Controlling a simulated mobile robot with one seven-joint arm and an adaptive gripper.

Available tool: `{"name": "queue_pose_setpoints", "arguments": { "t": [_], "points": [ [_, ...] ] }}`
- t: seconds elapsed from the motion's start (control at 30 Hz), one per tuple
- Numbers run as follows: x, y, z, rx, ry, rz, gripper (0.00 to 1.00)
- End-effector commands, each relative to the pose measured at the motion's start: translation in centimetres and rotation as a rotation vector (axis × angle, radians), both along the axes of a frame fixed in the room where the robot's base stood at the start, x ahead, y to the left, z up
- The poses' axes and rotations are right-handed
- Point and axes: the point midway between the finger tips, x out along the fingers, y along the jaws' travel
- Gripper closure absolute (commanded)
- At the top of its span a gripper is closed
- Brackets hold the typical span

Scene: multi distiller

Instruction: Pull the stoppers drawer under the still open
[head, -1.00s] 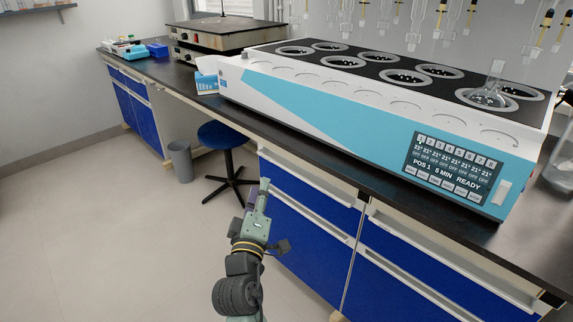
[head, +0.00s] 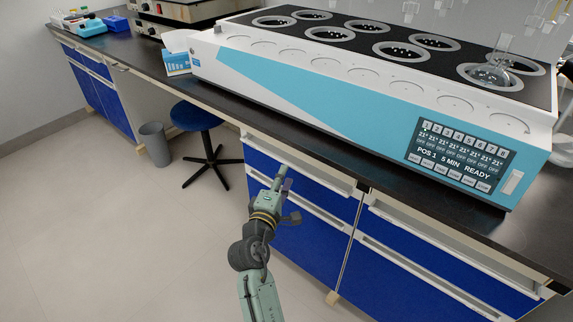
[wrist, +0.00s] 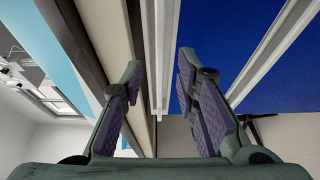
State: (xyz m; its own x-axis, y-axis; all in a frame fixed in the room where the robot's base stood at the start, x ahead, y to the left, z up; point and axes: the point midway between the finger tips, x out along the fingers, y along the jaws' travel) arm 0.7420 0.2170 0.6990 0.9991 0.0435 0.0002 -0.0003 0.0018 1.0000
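The still (head: 340,85) is a long white and light-blue unit on the dark bench. Below it is a cabinet with blue drawer fronts and pale handle rails. No label shows which drawer holds stoppers. The upper left drawer (head: 325,198) looks closed, with its rail (head: 300,168) along the top.
The upper right drawer (head: 440,245) has its own rail and looks closed. The bench edge (head: 330,168) overhangs the drawers. A blue stool (head: 197,117) and a grey bin (head: 154,145) stand at the left. The floor in front is clear. Glassware (head: 493,68) stands on the still.

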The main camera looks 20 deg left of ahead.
Motion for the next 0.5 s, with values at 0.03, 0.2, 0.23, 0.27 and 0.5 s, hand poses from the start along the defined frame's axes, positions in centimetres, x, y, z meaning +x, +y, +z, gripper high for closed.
{"name": "queue_pose_setpoints", "arguments": {
  "t": [0.03,0.2,0.23,0.27,0.5],
  "points": [
    [1.0,0.1,0.3,0.001,0.0,-0.002,0.72],
    [3.5,0.2,0.1,0.001,0.0,0.0,0.72],
    [3.8,0.2,0.2,0.002,0.0,0.0,0.72],
    [4.0,0.2,0.1,0.002,0.0,0.0,0.72],
    [4.8,0.2,0.0,0.002,0.0,0.001,0.72]
  ]
}}
